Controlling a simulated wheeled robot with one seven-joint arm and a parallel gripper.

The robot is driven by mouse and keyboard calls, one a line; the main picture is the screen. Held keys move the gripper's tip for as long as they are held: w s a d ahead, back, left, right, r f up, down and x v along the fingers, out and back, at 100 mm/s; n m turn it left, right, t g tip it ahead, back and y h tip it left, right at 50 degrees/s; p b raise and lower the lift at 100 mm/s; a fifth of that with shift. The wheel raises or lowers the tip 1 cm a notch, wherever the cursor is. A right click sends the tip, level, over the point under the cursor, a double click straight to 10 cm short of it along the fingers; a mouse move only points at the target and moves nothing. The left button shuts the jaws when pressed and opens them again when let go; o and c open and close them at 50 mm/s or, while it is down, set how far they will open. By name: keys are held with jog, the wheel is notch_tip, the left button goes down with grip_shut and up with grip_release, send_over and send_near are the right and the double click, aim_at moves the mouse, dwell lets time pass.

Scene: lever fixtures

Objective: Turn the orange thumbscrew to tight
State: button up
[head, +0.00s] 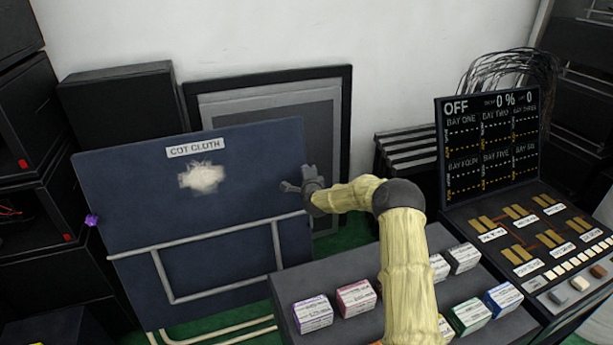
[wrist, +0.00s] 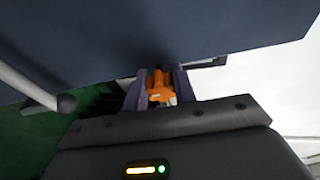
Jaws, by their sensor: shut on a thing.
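The orange thumbscrew (wrist: 156,88) shows in the wrist view between the two fingers of my gripper (wrist: 158,80), at the edge of the dark blue board. My gripper is shut on it. In the head view my gripper (head: 288,187) is at the right edge of the dark blue board (head: 130,215), and the orange thumbscrew is hidden there. How far the screw is turned cannot be told.
A purple knob (head: 92,220) sits on the board's left edge. A grey tube frame (head: 205,235) crosses the board's lower part. Several small boxes (head: 355,298) stand on a dark bench below my arm. A control console (head: 490,150) stands at the right.

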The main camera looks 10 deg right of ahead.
jog(key=shift+d+f, duration=0.1)
jog(key=o, duration=1)
jog(key=shift+s, duration=0.1)
jog(key=p+v, duration=0.1)
jog(key=v, duration=1.6)
jog(key=shift+p, duration=0.3)
jog(key=shift+s, duration=0.15)
jog(key=s+a+n+g+y, duration=0.2)
jog(key=s+a+n+g, duration=0.25)
jog(key=s+n, duration=0.5)
jog(key=s+d+r+n+g+h, duration=0.1)
jog(key=s+d+n+g, duration=0.15)
jog(key=s, duration=0.55)
jog(key=s+d+r+n+g, duration=0.1)
jog(key=s+n+g, duration=0.2)
jog(key=s, duration=0.5)
jog(key=s+d+r+n+g+h, duration=0.1)
jog(key=s+d+r+n+g, duration=0.15)
jog(key=s, duration=0.55)
notch_tip(320, 180, up, 25)
jog(key=p, duration=2.6)
jog(key=shift+a, duration=0.4)
